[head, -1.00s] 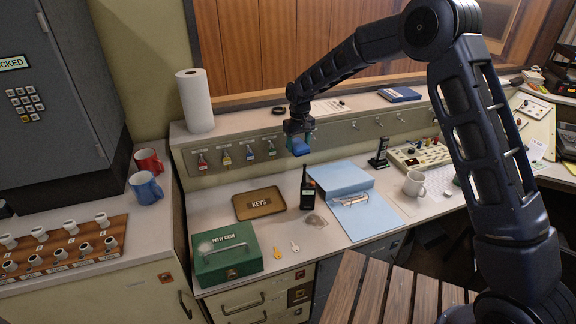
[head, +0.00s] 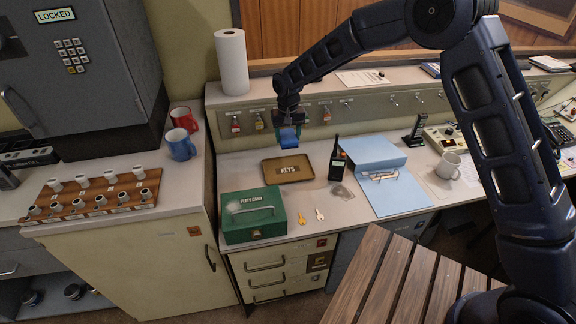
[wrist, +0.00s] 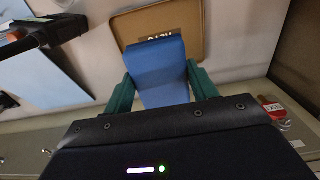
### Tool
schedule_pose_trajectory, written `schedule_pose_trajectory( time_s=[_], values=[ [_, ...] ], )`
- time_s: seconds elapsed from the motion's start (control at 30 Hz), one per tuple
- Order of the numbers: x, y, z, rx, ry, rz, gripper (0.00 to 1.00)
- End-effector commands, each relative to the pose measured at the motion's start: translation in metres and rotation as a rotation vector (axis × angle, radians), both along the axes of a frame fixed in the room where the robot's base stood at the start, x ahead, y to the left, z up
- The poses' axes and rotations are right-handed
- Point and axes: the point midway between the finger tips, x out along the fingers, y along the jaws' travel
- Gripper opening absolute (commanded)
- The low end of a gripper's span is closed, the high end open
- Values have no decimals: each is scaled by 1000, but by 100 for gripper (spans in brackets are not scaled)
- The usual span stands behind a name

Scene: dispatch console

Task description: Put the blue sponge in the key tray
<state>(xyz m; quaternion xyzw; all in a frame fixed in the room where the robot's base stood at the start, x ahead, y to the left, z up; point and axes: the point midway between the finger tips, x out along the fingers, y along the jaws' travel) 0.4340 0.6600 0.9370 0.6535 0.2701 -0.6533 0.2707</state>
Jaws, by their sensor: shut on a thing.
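The blue sponge (head: 288,138) is held in my gripper (head: 290,133), above and just behind the key tray. In the wrist view the sponge (wrist: 157,72) sits between the two green fingers of my gripper (wrist: 158,88) and covers part of the tray. The key tray (head: 272,177) is a shallow brown tray marked KEYS, flat on the desk and empty where it shows. It also shows in the wrist view (wrist: 192,55), beyond the sponge.
A green petty cash box (head: 252,215) stands in front of the tray. A black radio (head: 337,160) stands upright to its right, by a blue folder (head: 385,185). Keys hang on the panel behind.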

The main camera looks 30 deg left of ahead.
Motion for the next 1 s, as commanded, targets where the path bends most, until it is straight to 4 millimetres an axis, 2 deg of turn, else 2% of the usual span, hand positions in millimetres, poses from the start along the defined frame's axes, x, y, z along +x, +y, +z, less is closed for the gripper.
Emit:
schedule_pose_trajectory(
  time_s=[0.03,0.2,0.4,0.73,1.0],
  values=[
    [0,-1,-12,-4,1,0,36],
    [0,0,-49,-2,1,0,36],
    [0,0,-86,-1,1,1,36],
    [0,0,-109,-1,1,1,36],
    [0,0,-143,0,0,1,36]
  ],
)
